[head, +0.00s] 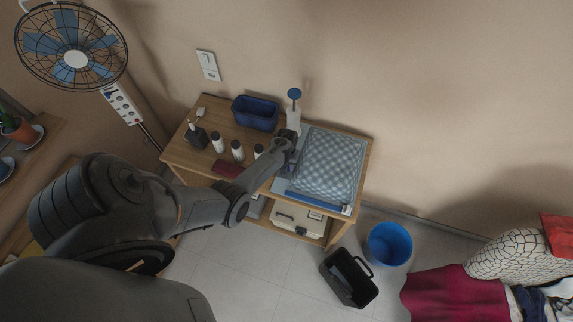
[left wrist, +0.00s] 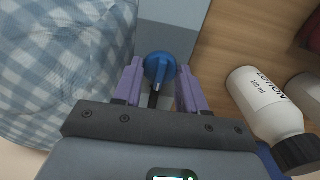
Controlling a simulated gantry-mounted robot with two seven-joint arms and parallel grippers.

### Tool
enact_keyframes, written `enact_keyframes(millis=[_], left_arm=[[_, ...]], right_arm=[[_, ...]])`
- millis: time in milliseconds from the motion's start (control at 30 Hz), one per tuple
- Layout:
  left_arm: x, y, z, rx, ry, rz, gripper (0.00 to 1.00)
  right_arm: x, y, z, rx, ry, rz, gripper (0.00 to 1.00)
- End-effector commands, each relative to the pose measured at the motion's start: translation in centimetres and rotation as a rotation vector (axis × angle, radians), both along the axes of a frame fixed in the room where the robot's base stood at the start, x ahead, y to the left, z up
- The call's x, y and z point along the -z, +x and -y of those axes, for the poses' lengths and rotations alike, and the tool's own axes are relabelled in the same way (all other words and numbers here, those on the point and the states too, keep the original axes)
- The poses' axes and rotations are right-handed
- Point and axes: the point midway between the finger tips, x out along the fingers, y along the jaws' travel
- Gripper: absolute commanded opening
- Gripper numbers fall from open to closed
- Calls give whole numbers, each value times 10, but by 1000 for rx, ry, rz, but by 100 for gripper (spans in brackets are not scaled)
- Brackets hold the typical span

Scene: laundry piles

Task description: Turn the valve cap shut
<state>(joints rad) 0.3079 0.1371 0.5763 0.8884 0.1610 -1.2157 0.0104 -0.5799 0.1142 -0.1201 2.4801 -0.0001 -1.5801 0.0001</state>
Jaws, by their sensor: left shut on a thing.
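The blue valve cap (left wrist: 160,68) sits between the two purple fingers of my left gripper (left wrist: 161,88) in the left wrist view, on a plain grey-blue strip (left wrist: 178,25) beside the checkered cushion (left wrist: 60,60). My left gripper is shut on the cap. In the head view my left gripper (head: 288,150) is at the left edge of the blue-white checkered cushion (head: 330,165), which lies in a flat pale-blue bag on the wooden table. There the gripper hides the cap. How far the cap is turned cannot be told. My right gripper is not in view.
A white lotion bottle (left wrist: 262,103) is close to the right finger. On the table (head: 182,152) are a blue bin (head: 255,112), a white cylinder with a blue top (head: 294,112) and several small bottles.

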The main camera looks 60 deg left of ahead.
Motion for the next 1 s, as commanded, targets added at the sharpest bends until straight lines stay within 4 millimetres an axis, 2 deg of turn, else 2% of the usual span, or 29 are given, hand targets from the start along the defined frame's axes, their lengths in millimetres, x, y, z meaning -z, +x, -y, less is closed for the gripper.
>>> enact_keyframes(millis=[133, 167, 300, 667, 833, 1000], left_arm=[[2, -1, 0, -1, 1, 0, 11], [2, -1, 0, -1, 1, 0, 46], [1, -1, 0, 0, 1, 0, 67], [-3, 0, 0, 1, 1, 1, 67], [-20, 0, -1, 0, 1, 1, 67], [-49, 0, -1, 0, 3, 3, 67]], right_arm=[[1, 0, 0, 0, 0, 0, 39], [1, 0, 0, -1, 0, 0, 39], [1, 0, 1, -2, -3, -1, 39], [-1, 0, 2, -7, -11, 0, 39], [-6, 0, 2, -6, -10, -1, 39], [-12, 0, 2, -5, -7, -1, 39]])
